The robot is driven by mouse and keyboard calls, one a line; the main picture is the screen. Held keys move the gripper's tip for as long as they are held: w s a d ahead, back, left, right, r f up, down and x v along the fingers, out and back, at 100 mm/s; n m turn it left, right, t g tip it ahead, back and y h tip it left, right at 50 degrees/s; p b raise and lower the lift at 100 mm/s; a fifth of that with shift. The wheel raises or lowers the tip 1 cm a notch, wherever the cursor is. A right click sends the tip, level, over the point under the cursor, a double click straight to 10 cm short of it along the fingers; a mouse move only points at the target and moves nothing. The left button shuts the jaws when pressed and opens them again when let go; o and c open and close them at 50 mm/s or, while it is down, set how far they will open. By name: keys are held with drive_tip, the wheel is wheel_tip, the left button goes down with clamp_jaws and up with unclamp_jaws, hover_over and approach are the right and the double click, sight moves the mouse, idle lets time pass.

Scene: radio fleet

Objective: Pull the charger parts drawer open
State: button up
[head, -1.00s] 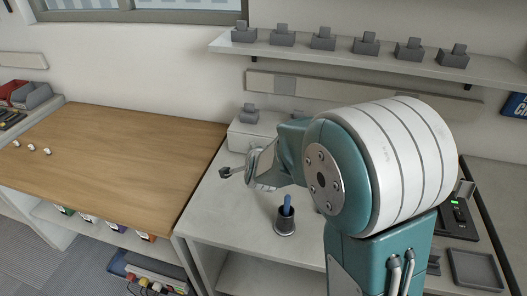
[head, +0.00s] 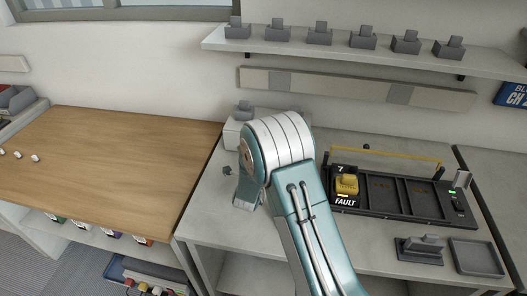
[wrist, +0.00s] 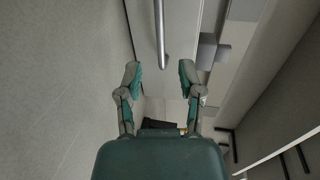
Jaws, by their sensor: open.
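A white drawer unit (head: 232,132) stands on the bench against the wall, mostly hidden behind my arm in the head view. In the wrist view a pale front, likely the drawer's (wrist: 182,35), carries a round metal bar handle (wrist: 160,35). My gripper (wrist: 160,72) is open and empty. Its two fingers are on either side of the line of the bar, and the bar's near end appears between the fingertips. I cannot tell the remaining depth, and no contact shows. In the head view only a small dark part of my gripper (head: 227,170) shows left of the arm.
A black charger tray (head: 390,203) holds a yellow radio (head: 346,186) by a FAULT label. A grey cradle (head: 420,248) and shallow tray (head: 476,258) lie at the front right. A shelf (head: 350,52) overhangs behind. The wooden table (head: 110,170) is largely clear.

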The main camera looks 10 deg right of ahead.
drive_tip(key=x, duration=0.6)
drive_tip(key=shift+w+a+f, duration=0.1)
drive_tip(key=shift+w+a, duration=0.15)
drive_tip(key=shift+a, duration=0.05)
drive_tip(key=shift+w+d, duration=0.25)
clamp_jaws()
